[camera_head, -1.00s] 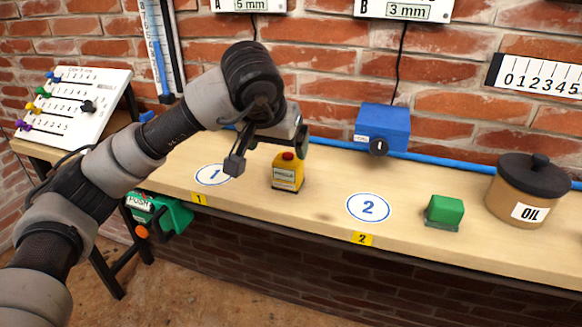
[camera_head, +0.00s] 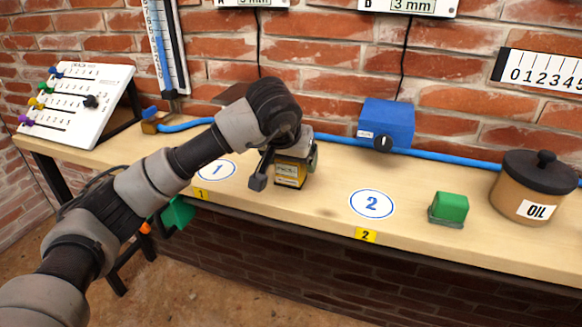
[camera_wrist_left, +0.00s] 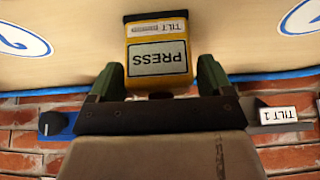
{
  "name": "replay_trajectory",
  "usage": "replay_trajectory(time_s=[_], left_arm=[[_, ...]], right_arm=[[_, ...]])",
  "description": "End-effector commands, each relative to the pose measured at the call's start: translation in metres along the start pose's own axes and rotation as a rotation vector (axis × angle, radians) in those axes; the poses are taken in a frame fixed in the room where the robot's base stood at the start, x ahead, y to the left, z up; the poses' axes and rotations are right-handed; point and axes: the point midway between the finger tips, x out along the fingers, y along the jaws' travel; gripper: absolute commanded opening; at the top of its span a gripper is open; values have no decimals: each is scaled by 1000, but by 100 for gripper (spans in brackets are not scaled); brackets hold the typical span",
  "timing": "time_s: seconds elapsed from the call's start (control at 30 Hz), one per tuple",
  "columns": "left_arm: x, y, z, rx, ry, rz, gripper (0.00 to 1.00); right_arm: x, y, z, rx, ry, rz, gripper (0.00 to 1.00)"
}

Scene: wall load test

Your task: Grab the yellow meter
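The yellow meter (camera_head: 291,174), a small box with a label, stands on the wooden bench just right of the white 1 disc. My left gripper (camera_head: 286,170) is lowered over it, with one finger to its left and one to its right, hiding its top. In the left wrist view the meter (camera_wrist_left: 158,48) shows upside-down "PRESS" and "TILT" labels. It lies between the green-padded fingertips of my left gripper (camera_wrist_left: 159,78), which are apart with narrow gaps beside the meter. My right gripper is not in view.
On the bench (camera_head: 318,213) are a 1 disc (camera_head: 216,170), a 2 disc (camera_head: 371,204), a green block (camera_head: 448,208) and an OIL pot (camera_head: 535,190). A blue box (camera_head: 387,125) and blue hose (camera_head: 440,157) are behind, near the brick wall. A sloped white panel (camera_head: 82,104) stands left.

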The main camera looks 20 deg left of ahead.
Motion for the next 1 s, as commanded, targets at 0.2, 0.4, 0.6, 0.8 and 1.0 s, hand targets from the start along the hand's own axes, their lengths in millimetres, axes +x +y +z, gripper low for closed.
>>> replay_trajectory(time_s=[0.2,0.4,0.6,0.8,1.0], left_arm=[[0,0,0,0,0,0,46],[-1,0,0,0,2,0,25],[-2,0,-1,0,2,0,25],[-16,0,-9,-1,5,-1,25],[-44,12,-26,5,5,2,25]], right_arm=[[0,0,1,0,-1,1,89],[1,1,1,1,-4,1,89],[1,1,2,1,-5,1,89],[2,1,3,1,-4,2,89],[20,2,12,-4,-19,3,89]])
